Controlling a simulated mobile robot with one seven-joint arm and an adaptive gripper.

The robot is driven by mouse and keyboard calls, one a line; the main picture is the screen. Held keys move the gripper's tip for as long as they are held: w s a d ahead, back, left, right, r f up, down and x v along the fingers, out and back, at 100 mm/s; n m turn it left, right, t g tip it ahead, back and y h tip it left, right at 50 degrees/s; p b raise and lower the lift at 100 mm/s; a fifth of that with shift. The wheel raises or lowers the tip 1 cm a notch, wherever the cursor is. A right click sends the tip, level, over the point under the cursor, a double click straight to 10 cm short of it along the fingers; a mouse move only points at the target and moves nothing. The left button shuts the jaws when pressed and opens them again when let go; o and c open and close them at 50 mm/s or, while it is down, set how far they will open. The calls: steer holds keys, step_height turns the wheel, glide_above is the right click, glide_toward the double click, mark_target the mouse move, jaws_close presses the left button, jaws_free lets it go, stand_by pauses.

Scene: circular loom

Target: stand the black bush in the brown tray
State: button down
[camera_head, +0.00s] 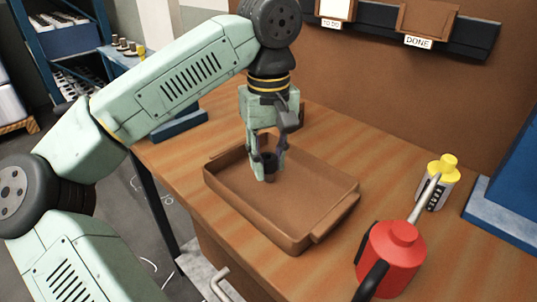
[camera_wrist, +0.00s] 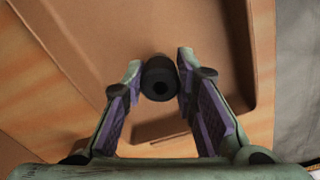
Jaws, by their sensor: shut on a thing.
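The black bush (camera_wrist: 158,78) is a short dark cylinder with a hole in its end, held between my fingertips in the wrist view. It also shows in the head view (camera_head: 269,160), partly covered by the fingers. My gripper (camera_head: 267,172) points down over the inside of the brown tray (camera_head: 290,236), toward its back left part. My gripper in the wrist view (camera_wrist: 160,80) is shut on the bush. The bush looks upright. I cannot tell whether its lower end touches the tray floor.
A red oil can (camera_head: 392,258) with a long spout stands right of the tray. A yellow-topped bottle (camera_head: 438,183) stands behind it. A blue bin (camera_head: 510,175) is at the right edge. The wooden bench (camera_head: 345,140) is clear behind the tray.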

mark_target(268, 157)
steer(key=shift+f+b, duration=0.3)
steer(key=shift+f, duration=0.1)
steer(key=c, duration=1.2)
jaws_free()
step_height(268, 157, up, 12)
